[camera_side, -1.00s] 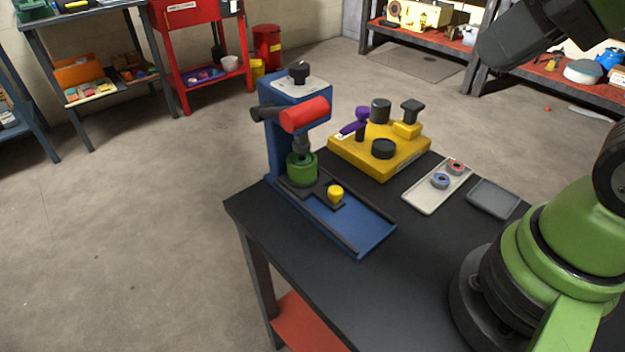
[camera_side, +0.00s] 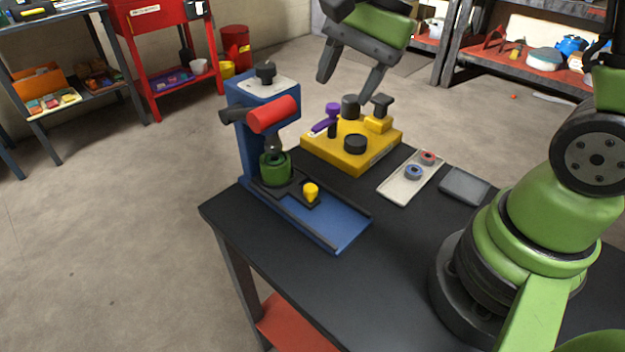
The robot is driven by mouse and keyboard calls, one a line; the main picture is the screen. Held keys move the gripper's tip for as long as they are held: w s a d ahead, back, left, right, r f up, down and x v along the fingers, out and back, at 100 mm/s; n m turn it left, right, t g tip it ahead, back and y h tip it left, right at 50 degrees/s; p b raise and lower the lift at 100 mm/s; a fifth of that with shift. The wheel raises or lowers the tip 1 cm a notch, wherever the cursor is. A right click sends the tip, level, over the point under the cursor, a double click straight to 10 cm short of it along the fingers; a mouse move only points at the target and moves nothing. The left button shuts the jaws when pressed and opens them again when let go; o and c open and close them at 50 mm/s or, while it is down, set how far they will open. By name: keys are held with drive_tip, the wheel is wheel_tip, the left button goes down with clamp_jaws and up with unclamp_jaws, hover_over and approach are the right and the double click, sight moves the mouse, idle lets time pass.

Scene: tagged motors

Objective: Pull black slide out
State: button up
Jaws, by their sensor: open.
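A blue press (camera_side: 243,150) stands at the left part of the black table. On its blue base lies a black slide (camera_side: 291,192) with a yellow knob (camera_side: 311,192) on its front end. A green round part (camera_side: 275,168) sits at the slide's back end, under the press's dark spindle. The press has a red-handled lever (camera_side: 272,115). My gripper (camera_side: 349,84) hangs high above and behind the yellow fixture, fingers pointing down and apart. It is open and empty, well away from the slide.
A yellow fixture (camera_side: 337,151) with black knobs and a purple lever stands right of the press. A pale tray (camera_side: 398,190) holds a blue and a red ring; a grey tray (camera_side: 465,186) lies beside it. The front table top is clear.

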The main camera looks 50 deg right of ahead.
sight(312, 186)
drive_tip(key=w+a+f+m, duration=0.1)
drive_tip(key=f+m, duration=0.1)
drive_tip(key=f, duration=0.4)
drive_tip(key=w+f+m+g, duration=0.1)
drive_tip(key=f, duration=0.5)
drive_tip(key=w+a+f+m+g+y, duration=0.1)
drive_tip(key=f+m, duration=0.1)
drive_tip(key=f, duration=0.5)
drive_tip(key=shift+w+a+m, duration=0.3)
drive_tip(key=shift+w+a, duration=0.05)
